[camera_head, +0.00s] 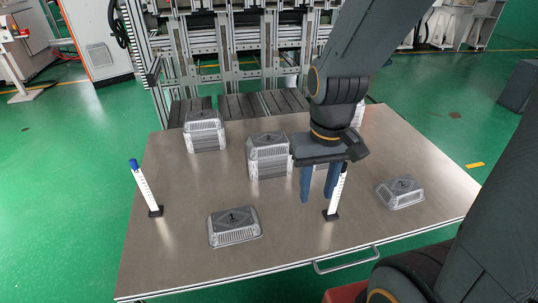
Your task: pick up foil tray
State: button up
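Several silver foil trays, upside down, are on the brown table. One single foil tray (233,226) lies at the front, left of centre. Another single tray (400,192) lies at the right. A stack of trays (268,156) stands in the middle, and another stack (205,131) stands at the back left. A further light shape behind my arm is mostly hidden. My gripper (319,190) points down over the table, right of the middle stack. Its two blue fingers are apart, and I see no tray held between them.
The table (175,250) has a front handle (346,261). A white post with a blue top (146,188) stands at the left. A second white post (336,194) stands close by my gripper's right finger. A metal frame (230,60) is behind the table.

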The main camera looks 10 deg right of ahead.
aim_at(233, 225)
jog(key=z, duration=1.9)
jog(key=k, duration=0.85)
jog(key=u, duration=1.5)
jog(key=i, duration=0.5)
jog(key=z, duration=0.05)
